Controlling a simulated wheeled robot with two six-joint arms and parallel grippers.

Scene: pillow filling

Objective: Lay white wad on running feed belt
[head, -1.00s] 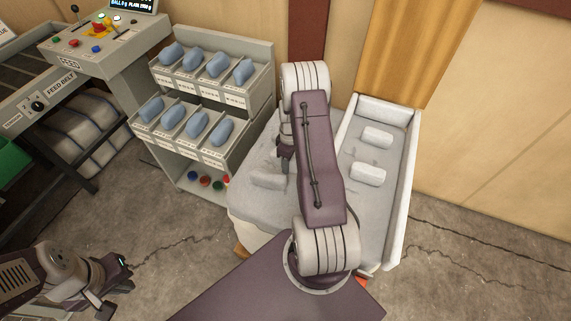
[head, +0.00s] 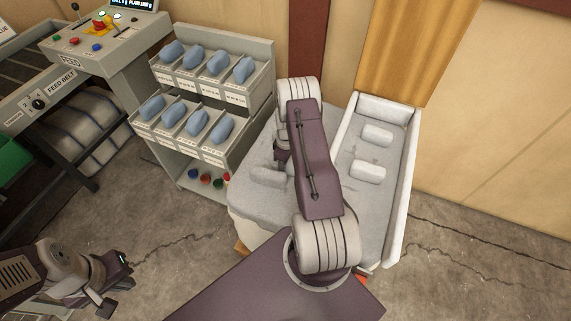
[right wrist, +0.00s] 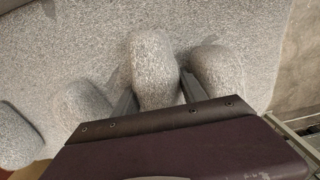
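White wads lie on a grey-topped table: one wad (head: 268,176) at its left, and two more, an upper wad (head: 376,135) and a lower wad (head: 368,172), in the right section. In the right wrist view my right gripper (right wrist: 158,92) is open, with its fingers on either side of a white wad (right wrist: 153,62); firm contact cannot be told. Its tips are mostly hidden by my arm in the head view. My left gripper (head: 117,284) is open and empty over the floor, lower left. The feed belt (head: 22,75) is at the far left, only partly in view.
A rack of blue pads (head: 196,122) stands between the belt and the table. The FEED control box (head: 105,45) is beside the belt. A raised white rim (head: 407,190) borders the table's right side. Other wads (right wrist: 218,72) lie close beside my right gripper.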

